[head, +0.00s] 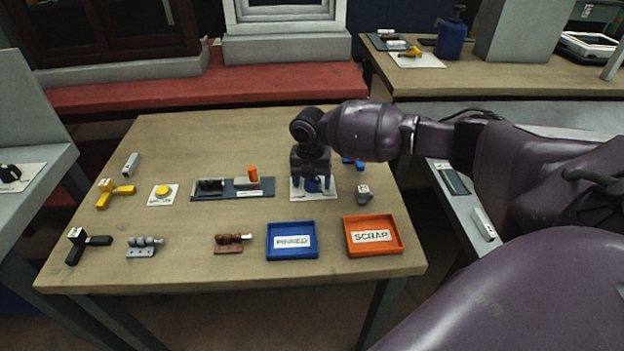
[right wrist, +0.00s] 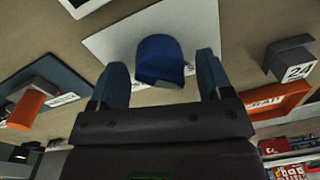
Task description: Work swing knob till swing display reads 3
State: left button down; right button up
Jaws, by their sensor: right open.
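A blue knob (head: 312,185) stands on a white plate (head: 299,196) at the right of the wooden table. My right gripper (head: 311,181) points down over it and hides much of it. In the right wrist view the blue knob (right wrist: 160,60) lies between the two blue fingers of my open right gripper (right wrist: 162,72), with a gap on each side. A small grey block (head: 363,191) beside the plate bears a label, which seems to read 24 in the right wrist view (right wrist: 298,73). I cannot tell whether this is the swing display. My left gripper is not in view.
A blue tray (head: 292,254) and an orange SCRAP tray (head: 373,250) stand at the table's front. A dark panel with an orange piece (head: 253,174) lies left of the plate. Yellow, black and grey parts lie further left. The table's back is clear.

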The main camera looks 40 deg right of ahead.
aim_at(310, 181)
notch_tip(310, 181, up, 11)
jog(key=p, duration=0.1)
jog(key=shift+w+a, duration=0.15)
jog(key=shift+a, duration=0.05)
jog(key=shift+f, duration=0.15)
dwell(0.6)
